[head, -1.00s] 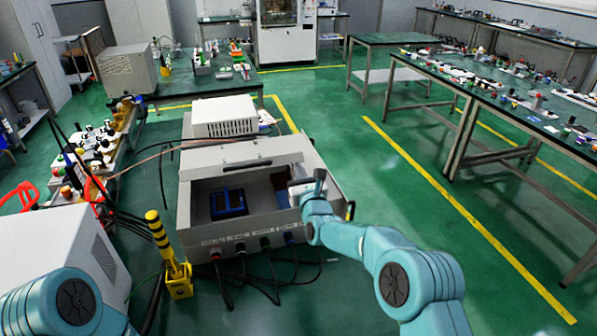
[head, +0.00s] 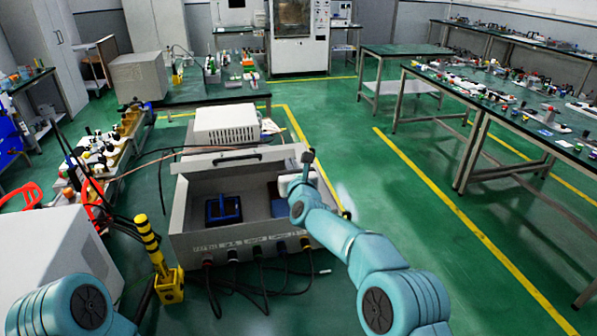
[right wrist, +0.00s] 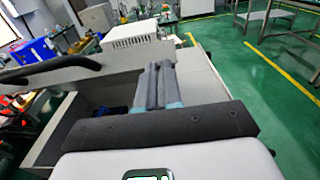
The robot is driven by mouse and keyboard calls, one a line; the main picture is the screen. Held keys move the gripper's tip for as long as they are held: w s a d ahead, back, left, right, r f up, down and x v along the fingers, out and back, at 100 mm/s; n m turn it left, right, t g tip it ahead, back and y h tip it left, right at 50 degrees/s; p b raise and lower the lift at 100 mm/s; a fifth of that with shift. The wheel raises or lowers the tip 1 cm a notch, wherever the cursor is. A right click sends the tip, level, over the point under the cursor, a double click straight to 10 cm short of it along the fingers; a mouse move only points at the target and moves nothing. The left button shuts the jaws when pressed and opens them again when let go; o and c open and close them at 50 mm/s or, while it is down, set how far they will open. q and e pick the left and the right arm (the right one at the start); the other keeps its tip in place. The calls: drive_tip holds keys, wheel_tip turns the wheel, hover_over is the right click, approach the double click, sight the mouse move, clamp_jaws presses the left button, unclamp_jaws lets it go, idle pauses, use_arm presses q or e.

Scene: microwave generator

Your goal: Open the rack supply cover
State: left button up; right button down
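The rack supply is a grey box (head: 181,222) on the floor in the head view. Its top is open, and the dark inside shows a blue-framed part (head: 223,208). The grey cover (head: 200,168) stands raised at the back, with a black handle (head: 237,157) along it; the handle also shows at the left of the right wrist view (right wrist: 45,69). My right gripper (right wrist: 162,68) is over the box's right side, right of the handle and apart from it. Its two dark fingers lie together, with nothing visible between them. In the head view the hand hides them. My left gripper is out of view.
A white vented unit (head: 226,124) stands behind the box. A yellow-black post (head: 160,262) and dark cables are at its front left. A white cabinet (head: 45,262) stands at the left. Green floor is clear to the right, before the long table (head: 480,105).

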drive_tip(key=shift+w+r+p, duration=0.25)
drive_tip(key=shift+w+r, duration=0.1)
drive_tip(key=shift+r, duration=0.2)
drive_tip(key=shift+w+r+p, duration=0.2)
drive_tip(key=shift+w+r, duration=0.15)
drive_tip(key=shift+r, duration=0.2)
drive_tip(key=shift+w+a+r, duration=0.25)
drive_tip(key=shift+w+a, duration=0.1)
drive_tip(key=shift+a, duration=0.05)
